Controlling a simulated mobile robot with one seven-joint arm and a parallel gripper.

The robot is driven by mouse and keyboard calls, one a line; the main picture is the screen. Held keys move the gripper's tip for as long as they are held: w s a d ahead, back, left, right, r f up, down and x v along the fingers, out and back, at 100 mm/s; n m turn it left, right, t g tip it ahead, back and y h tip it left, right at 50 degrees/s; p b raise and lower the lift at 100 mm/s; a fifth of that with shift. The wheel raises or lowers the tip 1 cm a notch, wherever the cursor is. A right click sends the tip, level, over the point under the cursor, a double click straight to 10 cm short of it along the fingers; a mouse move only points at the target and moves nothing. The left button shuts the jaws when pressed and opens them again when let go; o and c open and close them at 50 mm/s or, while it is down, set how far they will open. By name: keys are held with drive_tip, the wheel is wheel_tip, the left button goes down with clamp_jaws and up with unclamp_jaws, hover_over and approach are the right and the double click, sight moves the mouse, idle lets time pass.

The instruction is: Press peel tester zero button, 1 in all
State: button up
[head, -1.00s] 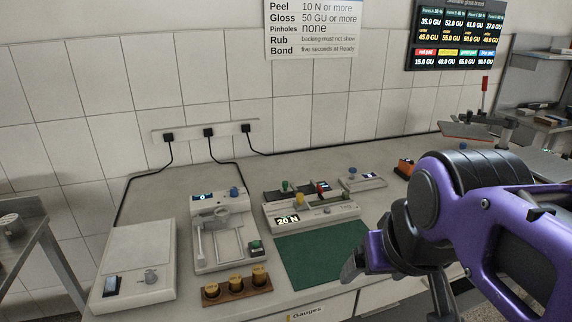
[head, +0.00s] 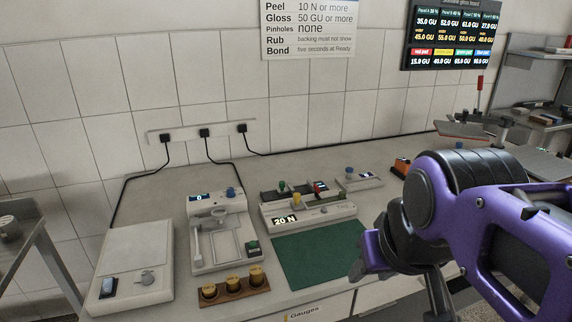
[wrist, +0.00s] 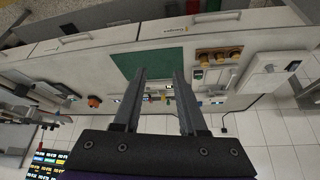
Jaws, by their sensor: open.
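A white bench device with a lit 20 N display (head: 285,219) and coloured knobs stands behind the green mat. To its left is a grey-white device with a small display reading 0 (head: 199,197), a blue button (head: 231,192) on top and a green button (head: 252,247) at its front right. I cannot read a label marking either as the peel tester. My gripper (wrist: 160,75) is open and empty in the wrist view, its fingers pointing towards the bench. In the head view it is at the right, partly hidden by my arm, in front of the mat and apart from both devices.
The green mat (head: 318,257) is bare. A wooden block with brass weights (head: 234,287) lies at the bench's front edge. A flat white device (head: 135,260) is at the far left.

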clamp_jaws()
idle(1.3)
